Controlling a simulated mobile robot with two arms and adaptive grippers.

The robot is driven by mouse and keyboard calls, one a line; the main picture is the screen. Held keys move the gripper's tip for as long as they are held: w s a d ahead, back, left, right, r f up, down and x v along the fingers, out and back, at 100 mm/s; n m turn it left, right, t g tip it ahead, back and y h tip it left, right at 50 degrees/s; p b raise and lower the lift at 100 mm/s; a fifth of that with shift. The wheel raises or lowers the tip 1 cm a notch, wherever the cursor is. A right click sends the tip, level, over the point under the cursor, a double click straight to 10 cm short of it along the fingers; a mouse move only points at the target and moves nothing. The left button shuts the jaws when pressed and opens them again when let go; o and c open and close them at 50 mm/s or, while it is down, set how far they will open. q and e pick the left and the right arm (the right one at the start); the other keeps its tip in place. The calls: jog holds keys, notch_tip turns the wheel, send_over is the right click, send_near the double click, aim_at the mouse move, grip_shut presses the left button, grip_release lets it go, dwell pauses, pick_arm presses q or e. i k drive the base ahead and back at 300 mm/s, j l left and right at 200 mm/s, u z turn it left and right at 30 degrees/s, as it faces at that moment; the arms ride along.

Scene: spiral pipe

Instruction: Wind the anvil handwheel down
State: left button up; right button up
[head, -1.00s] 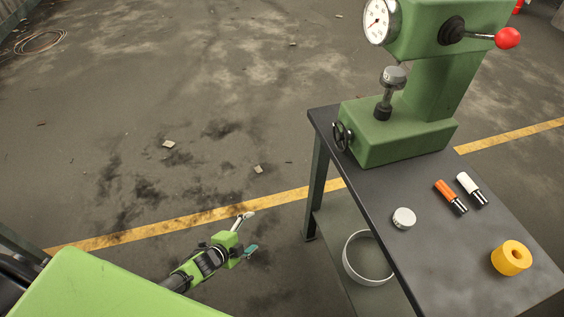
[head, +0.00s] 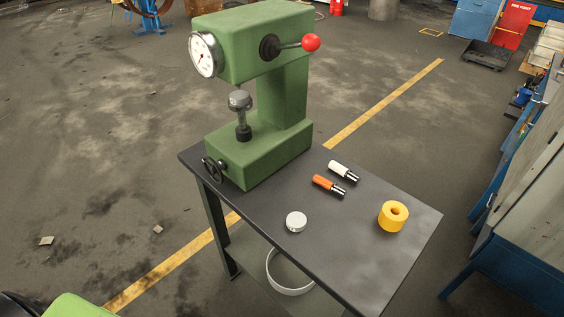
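The green hardness tester (head: 262,95) stands on the back left of the dark table (head: 345,255). Its small black handwheel (head: 213,168) is on the front left face of the base. The anvil (head: 240,101) is a grey round head on a dark screw, above the base and below the tester's upper housing. A round dial (head: 203,54) and a lever with a red knob (head: 311,42) are on the upper housing. Neither gripper is in view. Nothing touches the handwheel.
A pale hoop (head: 289,287) is on the lower shelf. Blue benches (head: 530,265) stand at the right. The floor left of the table is open.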

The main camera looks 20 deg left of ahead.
aim_at(213, 170)
jog(key=i+j+z, duration=0.1)
jog(key=j+z, duration=0.6)
jog(key=z, duration=0.2)
jog(key=j+z, duration=0.45)
jog(key=k+j+z, duration=0.1)
jog(key=j+z, duration=0.2)
jog(key=z, duration=0.15)
jog(key=k+j+z, duration=0.15)
jog(key=j+z, duration=0.15)
jog(key=z, duration=0.15)
